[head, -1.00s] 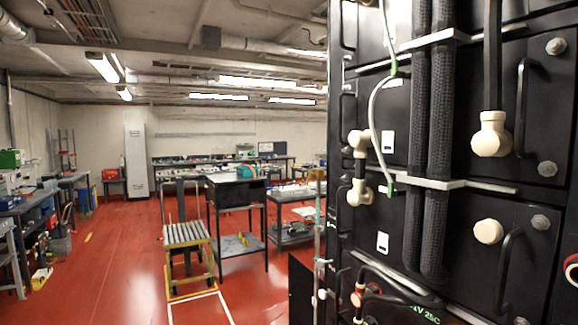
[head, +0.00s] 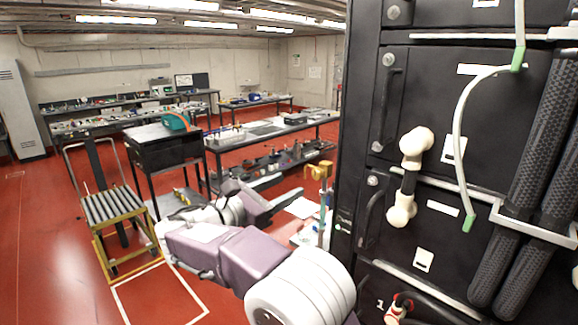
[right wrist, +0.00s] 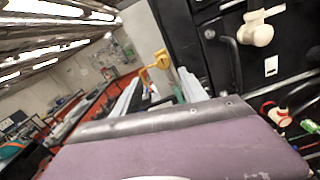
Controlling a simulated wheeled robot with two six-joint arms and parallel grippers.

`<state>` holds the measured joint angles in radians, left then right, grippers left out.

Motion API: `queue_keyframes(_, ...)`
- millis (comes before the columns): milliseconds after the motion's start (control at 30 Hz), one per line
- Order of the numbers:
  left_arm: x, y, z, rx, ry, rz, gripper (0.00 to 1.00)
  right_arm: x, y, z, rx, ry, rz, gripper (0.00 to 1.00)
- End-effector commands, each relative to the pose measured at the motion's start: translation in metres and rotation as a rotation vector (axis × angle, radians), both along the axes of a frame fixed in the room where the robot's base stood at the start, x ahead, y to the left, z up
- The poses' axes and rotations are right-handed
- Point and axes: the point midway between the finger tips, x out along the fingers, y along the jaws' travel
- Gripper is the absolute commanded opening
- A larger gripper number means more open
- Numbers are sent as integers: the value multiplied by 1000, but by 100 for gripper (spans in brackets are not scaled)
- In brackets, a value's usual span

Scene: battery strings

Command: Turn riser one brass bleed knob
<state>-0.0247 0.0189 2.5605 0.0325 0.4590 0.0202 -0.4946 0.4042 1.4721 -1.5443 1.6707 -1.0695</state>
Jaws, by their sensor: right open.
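A brass-yellow knob (head: 320,171) sits on top of a thin, upright teal riser pipe (head: 322,228), beside the left edge of the black battery rack (head: 455,130). My right gripper (head: 292,184) is open and empty, just left of the knob in the head view, its fingers pointing toward it. In the right wrist view the knob (right wrist: 160,61) shows beyond the fingertips (right wrist: 160,79), near the middle between them. I see no contact. Any number on the riser is not readable. My left gripper is not in view.
The rack carries cream pipe fittings (head: 410,175), thick black hoses (head: 530,170) and handles close on the right. A yellow-framed roller stand (head: 115,215) and a black cart (head: 165,150) stand at left. The red floor (head: 50,240) at left is open.

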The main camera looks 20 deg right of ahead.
Motion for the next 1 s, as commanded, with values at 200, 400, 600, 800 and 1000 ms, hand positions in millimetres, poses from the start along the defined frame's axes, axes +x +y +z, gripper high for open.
queue_keyframes(200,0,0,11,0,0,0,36,11,-30,2,2,2,-5,50)
queue_keyframes(400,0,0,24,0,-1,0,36,26,-67,1,4,3,-2,50)
queue_keyframes(600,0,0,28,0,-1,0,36,34,-84,-1,5,1,0,50)
queue_keyframes(800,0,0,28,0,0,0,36,35,-85,-3,6,1,2,50)
queue_keyframes(1000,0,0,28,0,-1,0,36,35,-84,-3,6,1,1,6)
